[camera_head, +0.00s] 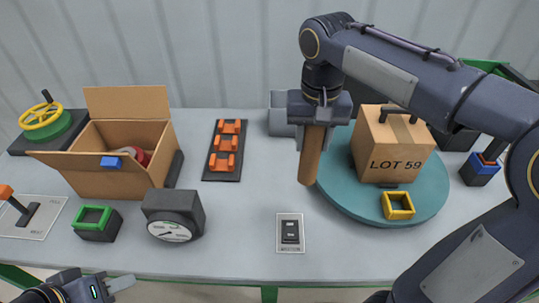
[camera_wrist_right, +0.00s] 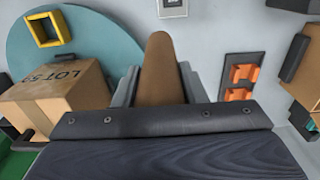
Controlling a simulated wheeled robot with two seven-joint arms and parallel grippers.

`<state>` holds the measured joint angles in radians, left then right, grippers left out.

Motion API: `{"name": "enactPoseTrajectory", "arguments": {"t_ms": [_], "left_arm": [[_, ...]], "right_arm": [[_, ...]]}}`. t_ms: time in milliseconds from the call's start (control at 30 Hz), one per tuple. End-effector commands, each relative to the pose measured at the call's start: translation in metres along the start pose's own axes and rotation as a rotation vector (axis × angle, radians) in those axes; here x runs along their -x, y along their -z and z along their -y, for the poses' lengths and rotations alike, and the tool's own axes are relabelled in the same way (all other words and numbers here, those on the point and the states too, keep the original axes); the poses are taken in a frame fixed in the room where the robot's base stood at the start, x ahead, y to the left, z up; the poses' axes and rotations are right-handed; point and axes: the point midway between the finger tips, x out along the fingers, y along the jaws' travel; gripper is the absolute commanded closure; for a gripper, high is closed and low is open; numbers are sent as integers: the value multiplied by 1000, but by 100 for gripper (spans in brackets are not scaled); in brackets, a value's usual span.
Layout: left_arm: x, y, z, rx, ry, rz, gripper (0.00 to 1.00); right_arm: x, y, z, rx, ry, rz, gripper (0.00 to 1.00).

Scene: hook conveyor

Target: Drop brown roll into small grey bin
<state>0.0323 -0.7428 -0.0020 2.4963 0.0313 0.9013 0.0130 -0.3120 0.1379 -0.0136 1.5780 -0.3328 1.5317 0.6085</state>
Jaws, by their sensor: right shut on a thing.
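The brown roll (camera_head: 311,157) is held upright in my right gripper (camera_head: 314,122), which is shut on its upper part. In the right wrist view the roll (camera_wrist_right: 160,70) sticks out between the two grey fingers. A small grey box-like thing (camera_head: 281,122), perhaps the small grey bin, stands at the back, just left of my right gripper and partly hidden by it. I cannot see inside it. My left gripper (camera_head: 120,284) is at the bottom left edge, away from these things; its jaw gap is not clear.
A teal turntable (camera_head: 345,191) with a LOT 59 carton (camera_head: 392,150) and yellow frame (camera_head: 398,206) is right of the roll. The middle table is clear.

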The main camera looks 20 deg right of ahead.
Motion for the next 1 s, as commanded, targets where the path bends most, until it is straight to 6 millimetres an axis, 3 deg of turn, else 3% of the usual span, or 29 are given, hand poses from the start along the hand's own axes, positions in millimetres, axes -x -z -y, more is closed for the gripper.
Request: {"name": "enactPoseTrajectory", "arguments": {"t_ms": [333, 500, 767, 1000], "left_arm": [[16, 8, -8, 0, 0, 0, 64], [19, 9, -8, 0, 0, 0, 64], [21, 11, -10, 0, 0, 0, 64], [22, 11, -10, 0, 0, 0, 64]], "right_arm": [[-37, 64, 54, 1, -3, 5, 85], [-70, 81, 69, 0, -4, 5, 85], [-89, 94, 80, 0, -1, 2, 85], [-122, 97, 83, 0, -1, 3, 85]]}}
